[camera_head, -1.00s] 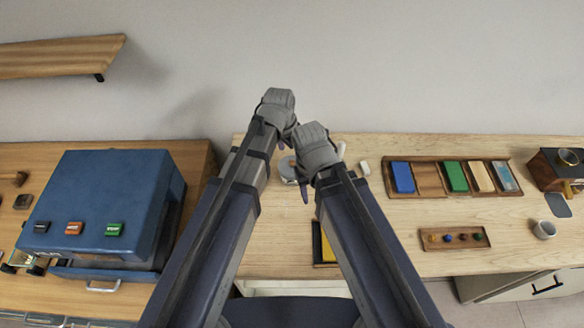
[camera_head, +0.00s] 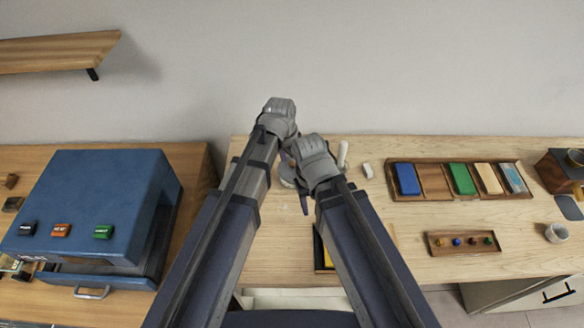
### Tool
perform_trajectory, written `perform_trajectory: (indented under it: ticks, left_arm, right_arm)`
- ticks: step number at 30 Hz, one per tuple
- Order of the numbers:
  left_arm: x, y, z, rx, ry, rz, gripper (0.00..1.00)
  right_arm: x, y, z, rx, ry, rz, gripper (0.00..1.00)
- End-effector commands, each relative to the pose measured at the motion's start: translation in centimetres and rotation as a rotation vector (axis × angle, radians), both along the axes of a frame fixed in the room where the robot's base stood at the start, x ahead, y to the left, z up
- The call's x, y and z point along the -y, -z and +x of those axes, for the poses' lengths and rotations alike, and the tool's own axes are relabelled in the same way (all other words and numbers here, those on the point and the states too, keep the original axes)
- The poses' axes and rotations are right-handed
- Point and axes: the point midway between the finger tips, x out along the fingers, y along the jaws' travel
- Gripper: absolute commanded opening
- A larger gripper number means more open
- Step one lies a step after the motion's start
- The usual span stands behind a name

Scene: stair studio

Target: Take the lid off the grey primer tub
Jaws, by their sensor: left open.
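The grey primer tub (camera_head: 287,172) stands on the light wood bench, mostly hidden behind my two arms. Only a slice of its pale round side and top shows, so I cannot tell how the lid sits. My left gripper (camera_head: 286,154) is open, just above and beside the tub at its far side. My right gripper (camera_head: 306,206) points down at the tub's right, close to it. Its fingers are mostly hidden by its own grey wrist, and whether it touches the tub cannot be seen.
A white cylinder (camera_head: 343,154) and a small white block (camera_head: 367,171) stand right of the grippers. A wooden tray (camera_head: 433,181) holds coloured blocks; a smaller tray (camera_head: 463,243) holds knobs. A blue machine (camera_head: 95,200) stands left. A yellow item (camera_head: 325,250) lies in front.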

Motion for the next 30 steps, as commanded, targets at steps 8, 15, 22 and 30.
perform_trajectory:
  ticks: [8,15,22,30]
  left_arm:
    - [0.00,0.01,-0.01,0.000,0.000,0.000,0.55]
    - [0.00,0.04,-0.04,-0.001,0.000,0.000,0.28]
    - [0.01,0.09,-0.07,-0.001,0.000,0.000,0.10]
    - [0.01,0.12,-0.12,-0.003,0.000,0.000,0.10]
  right_arm:
    - [0.00,0.01,0.00,0.000,0.000,0.000,0.50]
    - [0.00,0.04,0.00,0.000,0.000,0.000,0.50]
    - [0.00,0.08,-0.01,0.000,0.000,0.000,0.50]
    - [0.00,0.12,0.00,0.000,0.000,0.000,0.50]
